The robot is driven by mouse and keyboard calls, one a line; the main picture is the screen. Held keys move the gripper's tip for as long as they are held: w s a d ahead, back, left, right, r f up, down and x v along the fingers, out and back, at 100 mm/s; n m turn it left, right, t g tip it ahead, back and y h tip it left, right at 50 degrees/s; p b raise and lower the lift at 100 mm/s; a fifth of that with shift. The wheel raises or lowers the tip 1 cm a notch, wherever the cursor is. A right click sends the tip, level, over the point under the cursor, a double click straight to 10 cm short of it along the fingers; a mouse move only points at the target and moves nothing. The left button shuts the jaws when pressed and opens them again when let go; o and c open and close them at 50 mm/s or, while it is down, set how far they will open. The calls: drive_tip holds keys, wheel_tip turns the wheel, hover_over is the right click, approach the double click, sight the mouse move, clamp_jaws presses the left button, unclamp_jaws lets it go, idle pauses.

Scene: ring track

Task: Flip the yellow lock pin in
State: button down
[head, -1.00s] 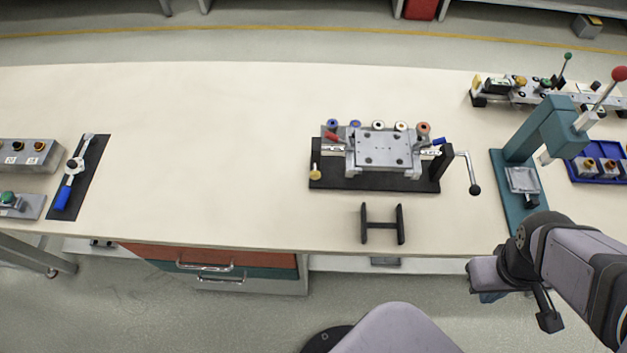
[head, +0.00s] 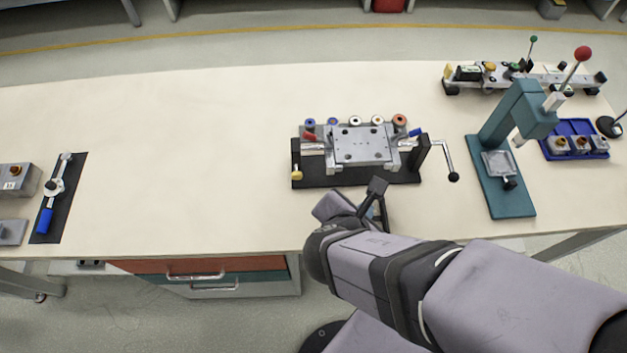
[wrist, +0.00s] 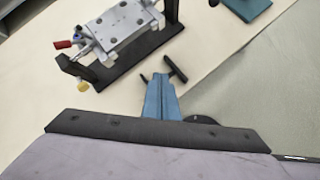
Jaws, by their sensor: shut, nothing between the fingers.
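The yellow lock pin (head: 297,173) sits at the left front end of the clamp fixture's black base (head: 318,181). In the wrist view the yellow pin (wrist: 83,87) shows at the lower left of the fixture, its knob hanging beside the black end post. My gripper (wrist: 158,80), with blue fingers, is shut and empty. It is in front of the fixture, to the right of the pin and apart from it. In the head view my arm largely hides the fingers.
The fixture carries a grey plate (head: 360,145), a red handle (head: 310,137) and a crank (head: 450,160) on its right. A dark stand (wrist: 175,68) is close to my fingertips. A teal press (head: 505,185) stands to the right.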

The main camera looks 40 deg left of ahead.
drive_tip(key=s+a+r+n+y, duration=0.1)
drive_tip(key=s+a+n+y, duration=0.3)
drive_tip(key=s+a+n, duration=0.4)
drive_tip(key=s+n, duration=0.1)
drive_tip(key=s, duration=0.2)
drive_tip(key=shift+s+a+r+g, duration=0.15)
drive_tip(key=shift+a+r+g, duration=0.1)
drive_tip(key=shift+g, duration=0.15)
drive_tip(key=shift+f, duration=0.1)
approach(296, 178)
drive_tip(key=d+f+x, duration=0.1)
drive_tip(key=x, duration=0.4)
drive_tip(key=shift+a+r+p, duration=0.15)
drive_tip(key=shift+a+p, duration=0.2)
drive_tip(key=shift+a, duration=0.15)
